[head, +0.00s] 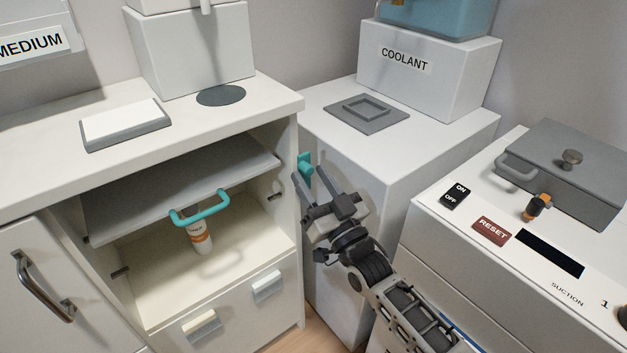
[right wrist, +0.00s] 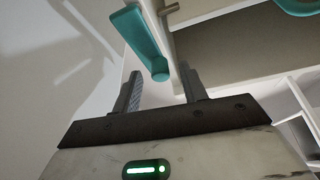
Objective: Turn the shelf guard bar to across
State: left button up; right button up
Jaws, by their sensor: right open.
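The shelf guard bar looks to be the short teal bar (head: 304,164) at the right front edge of the open cabinet bay. In the right wrist view the teal bar (right wrist: 143,38) slants down, its rounded end between my fingertips. My right gripper (head: 309,174) is open at the bar, one finger on either side; I cannot tell whether either touches it. The grey shelf (head: 170,185) in the bay is tilted and has a teal handle (head: 198,211) on its front edge. The right wrist view also shows my right gripper (right wrist: 160,78). My left gripper is not in view.
A white bottle with an orange band (head: 200,238) stands below the shelf. The cabinet's right side panel (head: 288,165) is close to my right gripper. A white block (head: 345,150) with a grey plate stands to the right. A control panel with a RESET button (head: 492,230) is further right.

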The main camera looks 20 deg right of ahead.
jog(key=shift+w, duration=0.1)
grip_shut()
jog(key=shift+a+n, duration=0.1)
jog(key=shift+n, duration=0.3)
jog(key=shift+s+a+f+n+g+y, duration=0.2)
jog(key=shift+a+n+g+y, duration=0.55)
jog(key=shift+n, duration=1.1)
jog(key=shift+s+a+f+n+g+y, duration=0.2)
jog(key=shift+n+y, duration=0.9)
jog(key=shift+n, duration=0.8)
jog(key=shift+s+a+f+n+g+y, duration=0.2)
jog(key=shift+a+n+g+y, duration=0.55)
jog(key=shift+n, duration=1.1)
jog(key=shift+d+f+y, duration=0.15)
jog(key=shift+d+y, duration=0.05)
jog(key=shift+y, duration=0.2)
grip_release()
